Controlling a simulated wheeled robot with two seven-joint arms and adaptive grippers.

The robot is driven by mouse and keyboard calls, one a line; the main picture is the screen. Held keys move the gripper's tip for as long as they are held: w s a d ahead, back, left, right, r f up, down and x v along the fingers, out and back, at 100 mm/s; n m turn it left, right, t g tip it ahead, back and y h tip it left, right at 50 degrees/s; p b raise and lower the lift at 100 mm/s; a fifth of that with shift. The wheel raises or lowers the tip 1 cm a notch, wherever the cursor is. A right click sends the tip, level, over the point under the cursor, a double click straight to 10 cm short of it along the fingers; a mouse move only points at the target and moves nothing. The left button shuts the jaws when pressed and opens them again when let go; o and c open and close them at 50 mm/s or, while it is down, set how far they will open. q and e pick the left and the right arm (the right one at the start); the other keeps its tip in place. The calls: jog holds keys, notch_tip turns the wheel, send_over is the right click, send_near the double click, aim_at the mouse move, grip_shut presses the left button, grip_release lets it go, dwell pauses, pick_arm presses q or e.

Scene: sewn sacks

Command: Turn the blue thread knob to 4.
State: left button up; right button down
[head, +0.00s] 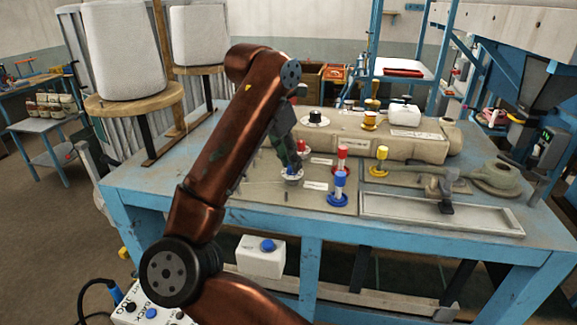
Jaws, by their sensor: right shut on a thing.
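The blue thread knob (291,172) sits on a white numbered-looking dial on the plate of the blue worktable, at the tip of my right gripper (290,163). My right gripper reaches down from above and is shut on this knob, with its fingers hiding most of it. The pointer and the dial's numbers are too small to read. A label (315,185) lies to the right of the dial. My left gripper is not in view.
A red knob (302,147) is just behind my gripper. Red (342,158), blue (338,190) and yellow (381,158) upright posts stand to the right. A beige machine body (400,140) lies behind them. A shallow tray (430,215) is at the right front.

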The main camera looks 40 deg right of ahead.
jog(key=shift+s+n+t+b, duration=0.1)
jog(key=shift+n+t+b, duration=0.4)
jog(key=shift+n, duration=0.6)
jog(key=c, duration=1.8)
grip_release()
jog(key=shift+r, duration=0.1)
jog(key=v, duration=1.2)
jog(key=shift+d, duration=0.1)
